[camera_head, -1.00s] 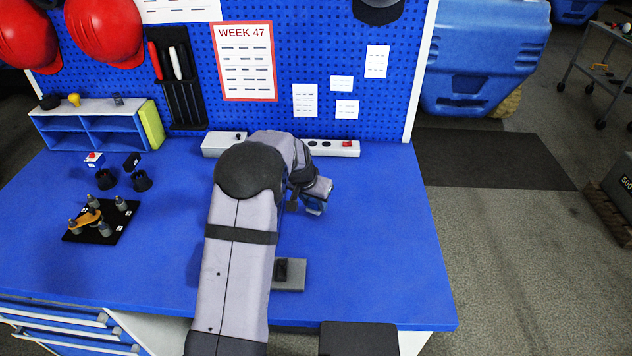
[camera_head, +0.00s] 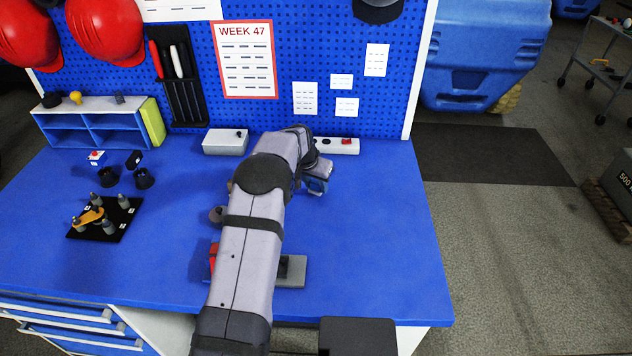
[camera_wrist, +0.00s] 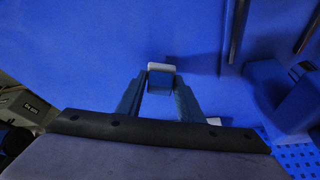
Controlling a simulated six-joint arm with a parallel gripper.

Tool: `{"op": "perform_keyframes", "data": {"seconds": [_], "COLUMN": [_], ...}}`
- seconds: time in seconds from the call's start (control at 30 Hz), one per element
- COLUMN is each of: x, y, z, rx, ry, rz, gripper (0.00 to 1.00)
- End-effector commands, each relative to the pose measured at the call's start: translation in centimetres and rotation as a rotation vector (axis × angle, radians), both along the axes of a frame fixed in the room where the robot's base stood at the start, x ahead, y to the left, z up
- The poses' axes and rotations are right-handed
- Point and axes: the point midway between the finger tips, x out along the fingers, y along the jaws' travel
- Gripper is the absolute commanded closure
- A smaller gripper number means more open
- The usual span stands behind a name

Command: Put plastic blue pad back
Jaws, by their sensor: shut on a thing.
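My gripper (camera_wrist: 161,84) is shut on a small blue block with a pale grey top, which looks like the plastic blue pad (camera_wrist: 161,79). It sits between the fingertips in the wrist view, over blue table surface. In the head view my gripper (camera_head: 318,182) is at the back right of the bench, with the held piece too small to make out. A grey block with a dark recess (camera_head: 293,272) lies near the front of the bench, partly hidden by my arm. I cannot tell whether the pad belongs there.
A red piece (camera_head: 213,254) and a brownish round piece (camera_head: 215,214) show left of my arm. A black plate with pegs (camera_head: 88,235) and two black cups stand further left. A white box (camera_head: 226,141) and power strip (camera_head: 345,147) line the back. The bench's right side is clear.

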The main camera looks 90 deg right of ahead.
Motion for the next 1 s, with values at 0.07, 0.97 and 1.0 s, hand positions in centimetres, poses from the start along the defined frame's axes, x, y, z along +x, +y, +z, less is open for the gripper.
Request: {"op": "perform_keyframes", "data": {"seconds": [0.07, 0.97, 1.0], "x": [0.0, 0.0, 0.0], "y": [-0.8, -2.0, -2.0], "z": [0.1, -1.8, -1.8], "rx": [-0.001, 0.0, 0.0], "ry": [0.0, 0.0, 0.0], "rz": [0.0, 0.001, 0.001], "gripper": [0.87, 0.5, 0.48]}}
